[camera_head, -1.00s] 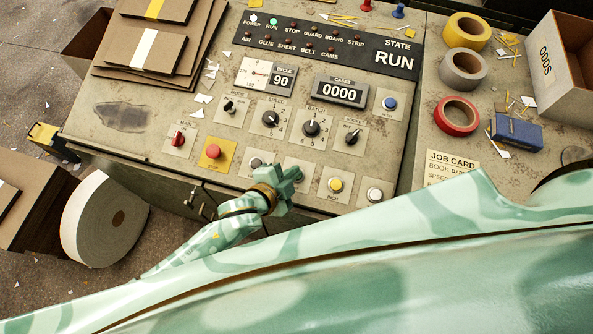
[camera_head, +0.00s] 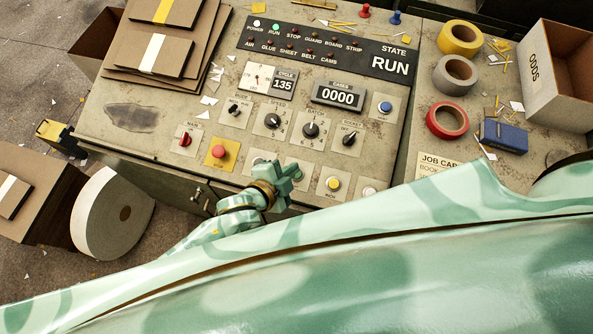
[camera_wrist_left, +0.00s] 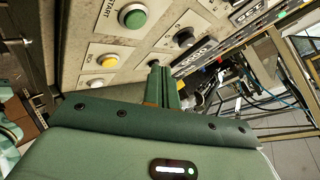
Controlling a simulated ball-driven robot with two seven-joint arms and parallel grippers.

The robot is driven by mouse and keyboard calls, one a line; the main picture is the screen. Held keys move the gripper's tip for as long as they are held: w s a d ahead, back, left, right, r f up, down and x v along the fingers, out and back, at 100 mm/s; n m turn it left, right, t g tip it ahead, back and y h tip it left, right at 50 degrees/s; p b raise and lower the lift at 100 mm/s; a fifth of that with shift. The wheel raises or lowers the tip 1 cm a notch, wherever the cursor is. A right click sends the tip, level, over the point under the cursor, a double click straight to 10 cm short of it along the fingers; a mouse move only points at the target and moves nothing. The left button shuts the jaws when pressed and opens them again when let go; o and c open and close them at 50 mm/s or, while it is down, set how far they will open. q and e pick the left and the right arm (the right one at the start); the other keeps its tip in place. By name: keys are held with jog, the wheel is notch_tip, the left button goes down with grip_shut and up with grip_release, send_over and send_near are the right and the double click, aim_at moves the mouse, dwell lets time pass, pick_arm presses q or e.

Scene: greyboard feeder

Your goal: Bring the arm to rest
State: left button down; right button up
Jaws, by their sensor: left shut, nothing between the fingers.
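In the left wrist view the shut fingers (camera_wrist_left: 161,85) point toward the panel, near a green START button (camera_wrist_left: 133,17) and a yellow button (camera_wrist_left: 108,60). I cannot tell whether they touch it. My right gripper is not in view.
Tape rolls (camera_head: 461,37), a blue box (camera_head: 503,136) and an open ODDS carton (camera_head: 560,65) are at the right. Greyboard sheets (camera_head: 165,40) lie at the upper left. A large roll (camera_head: 112,213) stands on the floor at the lower left.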

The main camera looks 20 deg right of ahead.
pick_arm(q)
jog(key=shift+r, duration=0.1)
dwell(0.3)
